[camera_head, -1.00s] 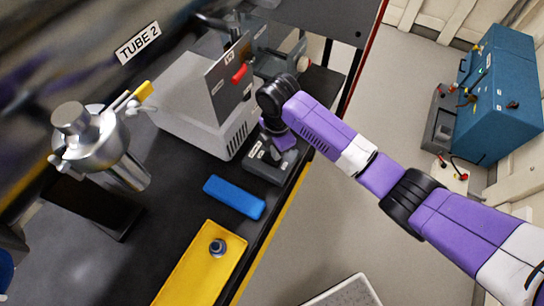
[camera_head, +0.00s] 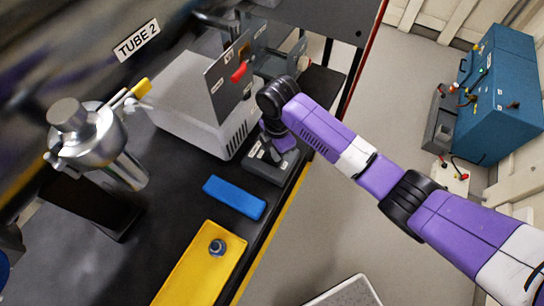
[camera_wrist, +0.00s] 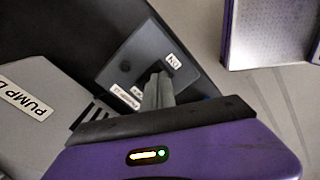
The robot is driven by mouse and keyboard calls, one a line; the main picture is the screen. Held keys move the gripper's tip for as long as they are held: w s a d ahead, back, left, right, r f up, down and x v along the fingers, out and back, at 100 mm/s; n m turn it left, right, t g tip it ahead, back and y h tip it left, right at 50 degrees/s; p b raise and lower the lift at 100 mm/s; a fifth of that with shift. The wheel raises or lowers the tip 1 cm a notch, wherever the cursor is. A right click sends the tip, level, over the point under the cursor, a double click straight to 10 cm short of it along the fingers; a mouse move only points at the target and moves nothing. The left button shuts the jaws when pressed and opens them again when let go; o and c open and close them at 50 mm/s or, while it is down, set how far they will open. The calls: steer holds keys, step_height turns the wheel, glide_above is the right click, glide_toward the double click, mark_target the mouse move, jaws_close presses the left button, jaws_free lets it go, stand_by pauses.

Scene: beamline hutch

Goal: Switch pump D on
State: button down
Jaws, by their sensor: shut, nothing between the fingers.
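Pump D is a light grey housing (camera_head: 195,105) with side vents on the dark bench. Its "PUMP D" label (camera_wrist: 25,98) shows cut off at the left in the wrist view. A dark grey switch box (camera_head: 268,168) sits in front of it near the bench edge, and it also shows in the wrist view (camera_wrist: 125,72) with small white labels. My gripper (camera_wrist: 158,92) is shut and empty, its fingertips over the middle of the box's top. The fingers hide part of the box, including any switch lever. I cannot tell whether they touch it.
A blue block (camera_head: 234,197) and a yellow tray (camera_head: 190,275) lie along the bench front. A panel with a red handle (camera_head: 239,73) stands behind the box. A metal vessel (camera_head: 95,140) is at the left.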

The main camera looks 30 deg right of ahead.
steer(key=shift+f, duration=0.45)
steer(key=shift+r, duration=0.1)
step_height(320, 180, up, 7)
steer(key=p, duration=0.6)
stand_by(0.5)
stand_by(0.4)
